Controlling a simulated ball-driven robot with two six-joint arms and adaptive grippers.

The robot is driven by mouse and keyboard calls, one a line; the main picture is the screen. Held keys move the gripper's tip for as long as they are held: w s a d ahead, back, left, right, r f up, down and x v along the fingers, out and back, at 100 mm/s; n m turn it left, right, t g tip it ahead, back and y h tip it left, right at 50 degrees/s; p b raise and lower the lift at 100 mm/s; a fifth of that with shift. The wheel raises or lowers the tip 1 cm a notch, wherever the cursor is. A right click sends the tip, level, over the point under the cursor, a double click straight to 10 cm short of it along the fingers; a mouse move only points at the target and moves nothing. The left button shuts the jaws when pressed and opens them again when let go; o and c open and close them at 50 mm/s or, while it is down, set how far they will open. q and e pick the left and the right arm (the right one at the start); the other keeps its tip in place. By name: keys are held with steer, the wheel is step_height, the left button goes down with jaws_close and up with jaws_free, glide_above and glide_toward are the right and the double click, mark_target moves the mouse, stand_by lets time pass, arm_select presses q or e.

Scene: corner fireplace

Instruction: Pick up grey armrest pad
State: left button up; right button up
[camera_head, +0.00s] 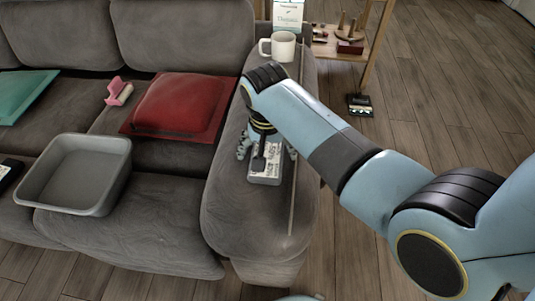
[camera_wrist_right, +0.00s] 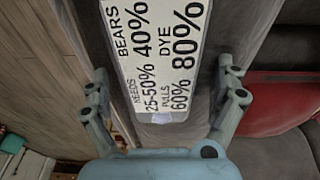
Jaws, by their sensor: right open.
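The grey armrest pad (camera_head: 265,181) looks like a small grey block with a white label of black print on top. It lies on the sofa's right armrest. My right gripper (camera_head: 266,153) is above it, pointing down, with its fingers spread at either side. In the right wrist view the pad's label (camera_wrist_right: 160,60) fills the space between the two open fingers of the gripper (camera_wrist_right: 165,90). I cannot tell whether the fingers touch the pad. The gripper hides part of the pad in the head view. My left gripper is not in view.
A white mug (camera_head: 283,47) and an upright box (camera_head: 288,14) stand at the armrest's far end. A red cushion (camera_head: 181,103), a pink item (camera_head: 119,92) and a grey bin (camera_head: 72,174) are on the sofa seat. A wooden shelf (camera_head: 368,42) stands behind the armrest.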

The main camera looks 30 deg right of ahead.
mark_target(269, 148)
steer(key=shift+r, duration=0.1)
steer(key=c, duration=0.4)
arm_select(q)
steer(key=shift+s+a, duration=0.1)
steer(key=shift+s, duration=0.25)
arm_select(e)
steer(key=c, duration=0.9)
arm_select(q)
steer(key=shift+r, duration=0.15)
arm_select(e)
steer(key=shift+r, duration=0.15)
